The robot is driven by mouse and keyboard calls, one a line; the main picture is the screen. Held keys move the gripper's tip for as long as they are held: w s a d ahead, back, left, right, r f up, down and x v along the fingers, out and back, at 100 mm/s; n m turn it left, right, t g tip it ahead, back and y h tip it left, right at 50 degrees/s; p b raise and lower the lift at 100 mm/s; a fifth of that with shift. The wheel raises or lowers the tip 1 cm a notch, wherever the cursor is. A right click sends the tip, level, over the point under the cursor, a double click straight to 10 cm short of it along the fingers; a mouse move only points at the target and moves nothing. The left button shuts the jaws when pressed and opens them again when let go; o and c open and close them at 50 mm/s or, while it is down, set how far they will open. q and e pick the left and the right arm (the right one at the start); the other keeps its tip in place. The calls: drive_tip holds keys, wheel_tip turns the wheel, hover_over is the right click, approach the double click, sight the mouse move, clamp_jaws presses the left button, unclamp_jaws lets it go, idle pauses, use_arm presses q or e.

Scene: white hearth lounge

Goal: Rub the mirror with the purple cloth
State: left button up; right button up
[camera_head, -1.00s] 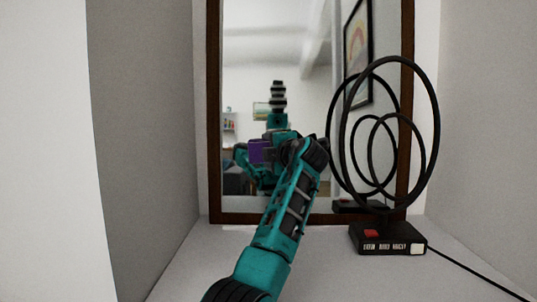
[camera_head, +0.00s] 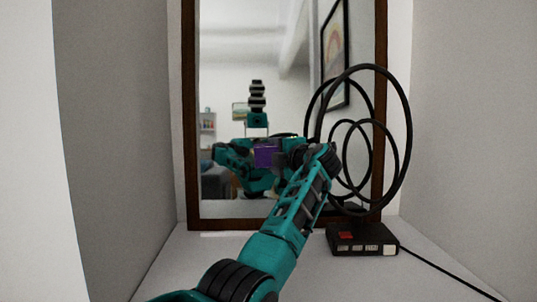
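The mirror (camera_head: 222,100) stands upright in a white alcove, in a dark brown frame. It reflects my head, body and arms and part of a room. My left arm reaches up from the lower left in front of the glass. My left gripper (camera_head: 281,159) is small, dark and partly hidden by its wrist. The purple cloth (camera_head: 266,156) shows as a small flat patch at the gripper's tip, and the gripper appears shut on it. I cannot tell whether the cloth touches the glass. My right gripper is not in view directly.
A black ring sculpture (camera_head: 408,135) on a dark base (camera_head: 362,239) stands right of my wrist, close before the mirror's right side. A black cable runs from it to the lower right. White walls close in on both sides. The pale shelf is clear at left.

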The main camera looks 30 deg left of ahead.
sight(240, 155)
use_arm(q)
drive_tip(key=a+b, duration=0.1)
drive_tip(key=s+a+b, duration=0.1)
drive_tip(key=b, duration=0.1)
drive_tip(key=shift+s+a, duration=0.15)
drive_tip(key=shift+s, duration=0.15)
drive_tip(key=shift+s+a+f+b, duration=0.15)
drive_tip(key=shift+s+a, duration=0.3)
drive_tip(key=shift+a, duration=0.35)
drive_tip(key=shift+s+a+r+b, duration=0.1)
drive_tip(key=shift+s+a+b, duration=0.1)
drive_tip(key=shift+s+a, duration=0.45)
drive_tip(key=shift+s+a+f+b, duration=0.15)
drive_tip(key=shift+s+a, duration=0.1)
drive_tip(key=shift+a, duration=0.7)
drive_tip(key=shift+r, duration=0.1)
